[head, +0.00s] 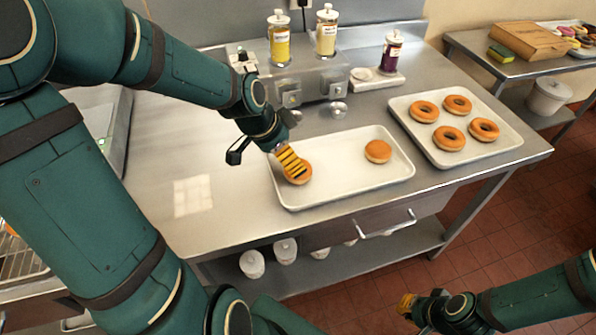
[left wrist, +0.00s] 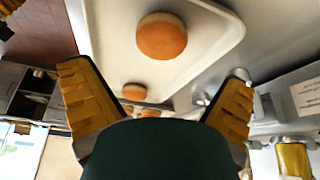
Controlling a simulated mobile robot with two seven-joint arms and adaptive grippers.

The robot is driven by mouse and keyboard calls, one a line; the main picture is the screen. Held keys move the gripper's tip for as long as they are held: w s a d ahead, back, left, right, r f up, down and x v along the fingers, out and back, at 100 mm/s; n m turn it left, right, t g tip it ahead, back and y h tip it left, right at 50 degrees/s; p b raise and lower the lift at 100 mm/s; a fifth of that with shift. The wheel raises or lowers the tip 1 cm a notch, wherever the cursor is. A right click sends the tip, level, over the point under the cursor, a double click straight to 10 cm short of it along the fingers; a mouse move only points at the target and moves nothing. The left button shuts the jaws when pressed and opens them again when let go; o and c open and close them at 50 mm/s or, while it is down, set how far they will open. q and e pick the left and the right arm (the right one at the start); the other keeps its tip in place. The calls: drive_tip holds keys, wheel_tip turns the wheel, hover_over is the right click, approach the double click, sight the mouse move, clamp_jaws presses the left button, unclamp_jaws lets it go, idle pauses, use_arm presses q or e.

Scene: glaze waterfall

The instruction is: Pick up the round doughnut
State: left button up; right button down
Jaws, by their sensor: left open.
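Two round doughnuts without holes lie on the near white tray (head: 340,182). The left one (head: 301,177) is partly hidden behind the yellow fingers of my left gripper (head: 290,160); the right one (head: 378,151) is clear of it. In the left wrist view, a large round doughnut (left wrist: 161,36) sits beyond the open, empty fingers, and a smaller-looking one (left wrist: 136,91) lies further off. Whether a fingertip touches the left doughnut I cannot tell. My right gripper (head: 407,304) is low at the right, above the floor, away from the table; its opening is unclear.
A second tray (head: 505,143) to the right holds several ring doughnuts (head: 448,138). Labelled bottles (head: 279,38) stand on a metal unit behind the near tray. The steel counter (head: 150,140) left of the tray is clear. A side table (head: 480,45) holds a wooden box (head: 528,40).

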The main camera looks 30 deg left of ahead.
use_arm(q)
drive_tip(key=x, duration=0.3)
drive_tip(key=shift+w+f+b, duration=0.1)
drive_tip(key=shift+f+b, duration=0.2)
drive_tip(key=shift+b, duration=0.1)
drive_tip(key=b+x, duration=0.2)
drive_tip(key=x, duration=0.3)
drive_tip(key=shift+a, duration=0.1)
drive_tip(key=c, duration=1.1)
